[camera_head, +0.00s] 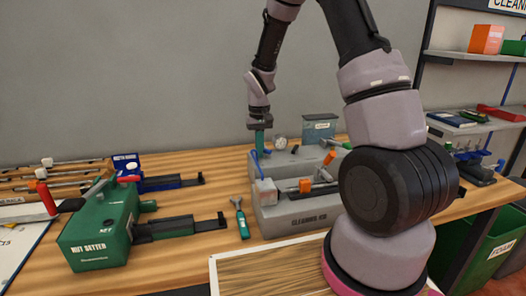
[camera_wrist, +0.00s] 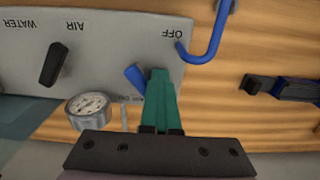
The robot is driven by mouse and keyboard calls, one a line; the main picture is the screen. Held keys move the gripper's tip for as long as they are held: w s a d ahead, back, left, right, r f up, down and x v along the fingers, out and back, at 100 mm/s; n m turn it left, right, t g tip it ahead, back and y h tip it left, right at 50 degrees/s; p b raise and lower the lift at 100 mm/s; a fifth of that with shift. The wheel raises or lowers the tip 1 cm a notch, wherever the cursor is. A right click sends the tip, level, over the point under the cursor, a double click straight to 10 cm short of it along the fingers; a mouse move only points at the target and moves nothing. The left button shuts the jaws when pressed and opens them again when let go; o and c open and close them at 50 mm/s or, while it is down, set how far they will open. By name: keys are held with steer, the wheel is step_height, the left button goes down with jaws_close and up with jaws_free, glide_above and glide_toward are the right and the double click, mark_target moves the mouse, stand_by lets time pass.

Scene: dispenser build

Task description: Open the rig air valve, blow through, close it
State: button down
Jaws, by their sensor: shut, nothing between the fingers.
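The grey cleaning rig (camera_head: 300,212) stands on the bench; its top panel also shows upside down in the wrist view (camera_wrist: 110,38). A short blue lever (camera_wrist: 135,76) on the panel lies close beside my fingertips, near the OFF marking (camera_wrist: 171,33). I cannot tell whether they touch. A black knob (camera_wrist: 54,63) sits by the AIR and WATER lettering. A round pressure gauge (camera_wrist: 88,105) is near the panel edge. My gripper (camera_wrist: 160,73), with green fingers, is shut and empty, pointing down at the rig's left back part in the head view (camera_head: 260,153).
A blue hooked tube (camera_wrist: 210,43) rises at the panel's edge. A green setter box (camera_head: 98,228) and a green-handled tool (camera_head: 240,218) are left of the rig.

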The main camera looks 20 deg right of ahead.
steer(key=shift+w+d, duration=0.15)
steer(key=shift+d, duration=0.2)
steer(key=shift+w+d, duration=0.1)
steer(key=shift+d, duration=0.15)
steer(key=shift+a, duration=0.25)
steer(key=shift+a, duration=0.2)
step_height(320, 180, up, 8)
stand_by(0.7)
